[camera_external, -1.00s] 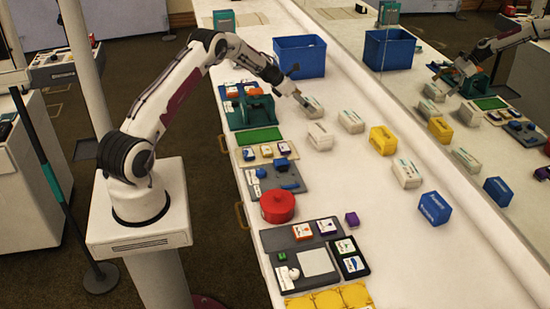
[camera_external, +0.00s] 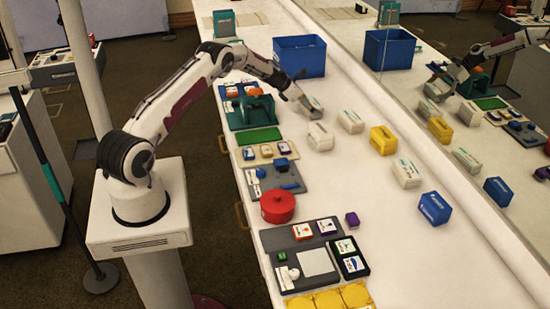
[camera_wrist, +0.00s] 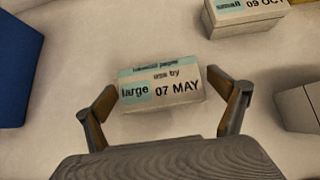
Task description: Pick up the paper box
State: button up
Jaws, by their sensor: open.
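In the wrist view, a pale box (camera_wrist: 160,88) with a teal band reads "large", "use by" and "07 MAY". The blurred print on its upper edge seems to end in "paper". My gripper (camera_wrist: 164,90) is open, with one finger at the box's left and one at its right. I cannot tell whether either finger touches it. In the external view, my gripper (camera_external: 301,88) is at the upper left of a pale box (camera_external: 314,108), partly covering it. This appears to be the same box.
A second pale box (camera_wrist: 246,14), marked "small", stands beyond in the wrist view. Other white boxes (camera_external: 320,134), a yellow box (camera_external: 383,140) and blue box (camera_external: 435,208) stand nearby. A blue bin (camera_external: 300,56) is behind. A mirrored wall runs along the right.

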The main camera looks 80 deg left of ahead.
aim_at(311, 103)
jog(key=c, duration=1.4)
jog(key=shift+c, duration=0.2)
jog(key=shift+r, duration=0.15)
jog(key=shift+r, duration=4.95)
